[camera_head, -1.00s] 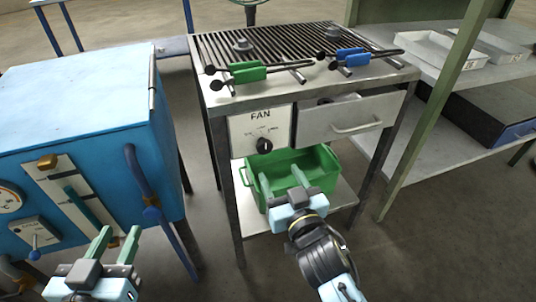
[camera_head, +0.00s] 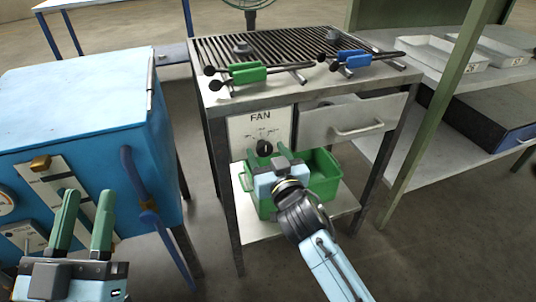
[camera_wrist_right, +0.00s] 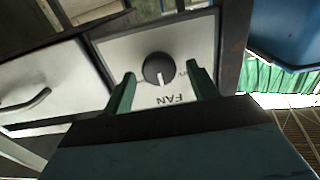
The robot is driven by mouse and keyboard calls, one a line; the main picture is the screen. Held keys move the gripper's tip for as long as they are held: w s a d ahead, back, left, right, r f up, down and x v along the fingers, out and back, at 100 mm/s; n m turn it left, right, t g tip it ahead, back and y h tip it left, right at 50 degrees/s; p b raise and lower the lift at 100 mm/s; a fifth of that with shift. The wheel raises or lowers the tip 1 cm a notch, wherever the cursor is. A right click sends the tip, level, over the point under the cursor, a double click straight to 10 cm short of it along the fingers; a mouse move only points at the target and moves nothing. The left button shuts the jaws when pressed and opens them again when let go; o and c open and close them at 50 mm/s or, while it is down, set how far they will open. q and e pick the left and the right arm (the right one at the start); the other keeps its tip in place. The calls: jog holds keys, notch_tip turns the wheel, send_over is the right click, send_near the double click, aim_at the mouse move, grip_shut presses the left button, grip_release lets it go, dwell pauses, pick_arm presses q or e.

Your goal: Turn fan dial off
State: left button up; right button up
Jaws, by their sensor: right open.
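The fan dial (camera_head: 264,147) is a round black knob on a white panel marked FAN (camera_head: 258,127), at the front of the grated table. In the right wrist view the dial (camera_wrist_right: 158,69) shows a white pointer mark, and the panel appears upside down. My right gripper (camera_head: 267,160) is open just in front of the dial, and its green fingers (camera_wrist_right: 162,88) stand on either side of the knob, apart from it as far as I can see. My left gripper (camera_head: 85,222) is open and empty in front of the blue furnace.
A green bin (camera_head: 324,172) sits on the shelf under the panel, behind my right gripper. A drawer (camera_head: 352,118) is right of the panel. The blue furnace (camera_head: 75,110) stands at left.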

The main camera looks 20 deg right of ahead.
jog(key=shift+c, duration=0.3)
jog(key=c, duration=0.9)
jog(key=shift+c, duration=0.2)
pick_arm(q)
jog(key=shift+w, duration=0.1)
pick_arm(e)
jog(key=n+p, duration=0.5)
jog(key=n, duration=0.3)
jog(key=shift+a, duration=0.15)
pick_arm(q)
jog(key=s+a+f+g+y, duration=0.2)
jog(key=f+g, duration=0.5)
jog(key=f, duration=0.2)
jog(key=s+a+f+g+y, duration=0.3)
jog(key=f+g, duration=0.4)
jog(key=f, duration=0.3)
jog(key=shift+s+a+n, duration=0.15)
jog(key=shift+n, duration=0.15)
pick_arm(e)
jog(key=shift+f+n, duration=0.1)
jog(key=shift+n, duration=0.5)
jog(key=o, duration=1)
